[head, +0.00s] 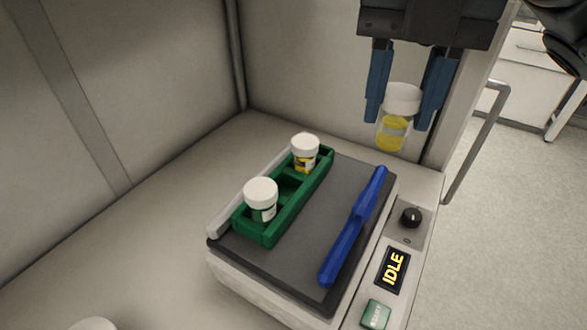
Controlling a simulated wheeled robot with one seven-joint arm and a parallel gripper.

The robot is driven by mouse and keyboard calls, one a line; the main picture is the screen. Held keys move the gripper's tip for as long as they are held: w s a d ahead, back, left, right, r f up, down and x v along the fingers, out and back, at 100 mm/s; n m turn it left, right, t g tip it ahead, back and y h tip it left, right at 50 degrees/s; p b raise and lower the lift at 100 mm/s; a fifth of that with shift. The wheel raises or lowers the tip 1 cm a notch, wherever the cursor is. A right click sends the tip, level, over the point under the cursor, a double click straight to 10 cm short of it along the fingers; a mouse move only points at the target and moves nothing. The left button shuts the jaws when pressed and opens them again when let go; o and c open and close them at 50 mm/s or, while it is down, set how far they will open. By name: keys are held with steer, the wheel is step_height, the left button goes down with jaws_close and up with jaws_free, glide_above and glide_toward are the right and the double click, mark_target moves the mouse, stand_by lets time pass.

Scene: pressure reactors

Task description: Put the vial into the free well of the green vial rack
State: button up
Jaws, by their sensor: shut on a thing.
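The vial (393,131) is clear with a white cap and yellow contents. My gripper (402,105) is shut on it, with blue fingers on either side of the cap, and holds it upright in the air at the upper right, above the far right part of the plate. The green vial rack (285,213) lies on the dark plate, to the left of and below my gripper. One white-capped vial (261,199) stands in its near well and another (304,152) in its far well. The middle well (288,186) between them looks empty.
The dark plate (300,258) tops a device. A blue bar (353,227) runs along its right side, and a light grey bar lies left of the rack. A knob (411,217), an "IDLE" display (392,269) and a green button (376,313) are at the right. Walls stand behind.

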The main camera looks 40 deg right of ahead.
steer(key=p, duration=0.2)
steer(key=shift+w+a+r+p, duration=0.15)
steer(key=shift+w+r+p, duration=0.1)
steer(key=shift+w+p, duration=0.15)
steer(key=p, duration=0.3)
steer(key=shift+w+a+f+p, duration=0.3)
steer(key=shift+w+a+f, duration=0.9)
steer(key=shift+w+f, duration=0.55)
steer(key=shift+f, duration=0.4)
steer(key=shift+w+a+f, duration=0.85)
steer(key=shift+w+f, duration=0.55)
steer(key=shift+f, duration=0.4)
steer(key=shift+w+a+f, duration=0.8)
steer(key=shift+w+f, duration=0.55)
steer(key=shift+f, duration=0.4)
steer(key=shift+f, duration=0.35)
steer(key=o, duration=1)
